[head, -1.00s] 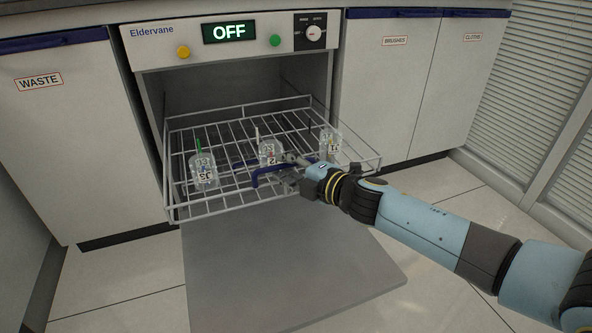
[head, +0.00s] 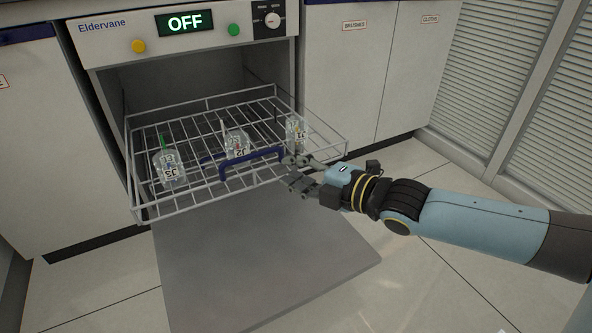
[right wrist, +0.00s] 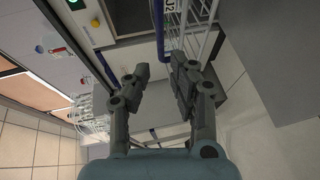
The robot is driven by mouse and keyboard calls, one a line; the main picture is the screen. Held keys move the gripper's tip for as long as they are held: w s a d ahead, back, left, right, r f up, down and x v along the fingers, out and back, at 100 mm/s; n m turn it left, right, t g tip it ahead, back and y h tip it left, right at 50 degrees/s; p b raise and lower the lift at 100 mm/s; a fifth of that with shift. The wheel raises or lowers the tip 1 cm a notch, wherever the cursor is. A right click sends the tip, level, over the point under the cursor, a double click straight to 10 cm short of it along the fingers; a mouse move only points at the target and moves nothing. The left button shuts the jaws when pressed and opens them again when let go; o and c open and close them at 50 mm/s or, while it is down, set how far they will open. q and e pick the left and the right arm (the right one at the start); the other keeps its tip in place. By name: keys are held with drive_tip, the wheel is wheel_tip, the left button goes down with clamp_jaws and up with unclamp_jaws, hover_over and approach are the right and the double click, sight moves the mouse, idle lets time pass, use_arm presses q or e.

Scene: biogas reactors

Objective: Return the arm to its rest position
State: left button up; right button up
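My right gripper (head: 290,171) is just right of the pulled-out wire rack (head: 165,208), beside the right end of its blue handle (head: 222,174). In the right wrist view its two fingers (right wrist: 162,75) stand apart with nothing between them. The blue handle shows beyond the fingertips in that view. The rack holds three clear jars with number labels: J3 (head: 168,172) at left, J2 (head: 237,147) in the middle and J1 (head: 294,134) at right. My left gripper is not in view.
The washer (head: 105,50) reads OFF on its display (head: 184,22). Its door (head: 260,255) lies folded down below the rack. White cabinets (head: 350,80) stand at right. The floor (head: 440,190) right of the door is clear.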

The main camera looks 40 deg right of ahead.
idle(0.6)
drive_tip(key=s+a+f+m+g+h, duration=0.1)
drive_tip(key=s+a+f+m+g, duration=0.25)
drive_tip(key=s, duration=0.25)
drive_tip(key=s+a+f+m+g+h, duration=0.1)
drive_tip(key=s+a+f+m+g, duration=0.1)
drive_tip(key=s+f+m, duration=0.3)
use_arm(q)
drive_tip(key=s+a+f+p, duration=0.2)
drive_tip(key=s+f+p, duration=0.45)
drive_tip(key=p, duration=0.55)
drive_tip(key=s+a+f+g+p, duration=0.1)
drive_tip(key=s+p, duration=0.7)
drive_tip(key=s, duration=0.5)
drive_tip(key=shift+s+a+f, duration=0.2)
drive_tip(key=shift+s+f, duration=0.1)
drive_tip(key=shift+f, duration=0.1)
use_arm(e)
drive_tip(key=s+f+m+g, duration=0.3)
drive_tip(key=s, duration=0.8)
drive_tip(key=s+d+f+m+g, duration=0.1)
drive_tip(key=s+f+m+g, duration=0.2)
drive_tip(key=s, duration=0.9)
drive_tip(key=s+d+f+m+g+h, duration=0.1)
drive_tip(key=s+f+m+g, duration=0.3)
drive_tip(key=s, duration=0.7)
drive_tip(key=shift+s+f, duration=0.2)
drive_tip(key=shift+f, duration=0.55)
